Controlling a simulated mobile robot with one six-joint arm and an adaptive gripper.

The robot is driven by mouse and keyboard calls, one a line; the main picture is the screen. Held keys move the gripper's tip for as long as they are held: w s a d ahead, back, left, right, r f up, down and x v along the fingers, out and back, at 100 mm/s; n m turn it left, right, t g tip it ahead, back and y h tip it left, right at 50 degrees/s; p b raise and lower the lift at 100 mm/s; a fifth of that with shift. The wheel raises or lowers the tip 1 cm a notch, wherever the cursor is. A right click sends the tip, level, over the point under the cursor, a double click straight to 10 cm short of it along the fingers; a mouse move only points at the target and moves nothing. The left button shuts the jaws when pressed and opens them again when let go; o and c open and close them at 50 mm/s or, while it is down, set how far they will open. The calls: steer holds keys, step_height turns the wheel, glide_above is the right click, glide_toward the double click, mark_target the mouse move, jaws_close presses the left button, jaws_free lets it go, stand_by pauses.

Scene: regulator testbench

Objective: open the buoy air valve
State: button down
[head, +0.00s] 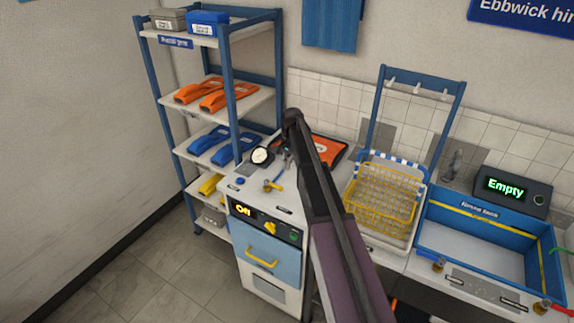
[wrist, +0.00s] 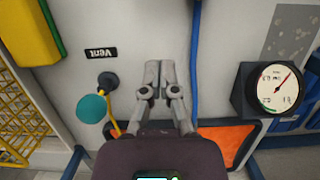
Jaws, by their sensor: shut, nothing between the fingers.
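In the wrist view a lever valve with a yellow arm and a teal ball end (wrist: 92,108) stands on the white bench by a black "Vent" label (wrist: 101,53). No label naming the buoy air valve is readable. My gripper (wrist: 153,95) is shut and empty, to the right of the teal ball and apart from it. In the head view a small yellow valve-like fitting (head: 272,186) lies near the bench front; I cannot tell whether it is the same valve. A round gauge (wrist: 275,90) is at the right, also seen in the head view (head: 262,155).
A blue hose-like strip (wrist: 195,60) runs close to my gripper's right side. An orange item (head: 330,148) lies at the bench back. A yellow wire basket (head: 385,198) and blue sink (head: 480,215) stand to the right. A shelf rack (head: 228,100) stands to the left.

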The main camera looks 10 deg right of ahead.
mark_target(274, 186)
steer(key=shift+b+x, duration=1.25)
steer(key=shift+x, duration=0.3)
steer(key=shift+s+a+f+b, duration=0.15)
steer(key=shift+s+a, duration=0.55)
steer(key=shift+s+a+f+b, duration=0.15)
steer(key=shift+s+a, duration=0.55)
steer(key=shift+s+a, duration=0.1)
steer(key=shift+a, duration=0.15)
steer(key=shift+d+m, duration=0.2)
steer(key=shift+m, duration=0.2)
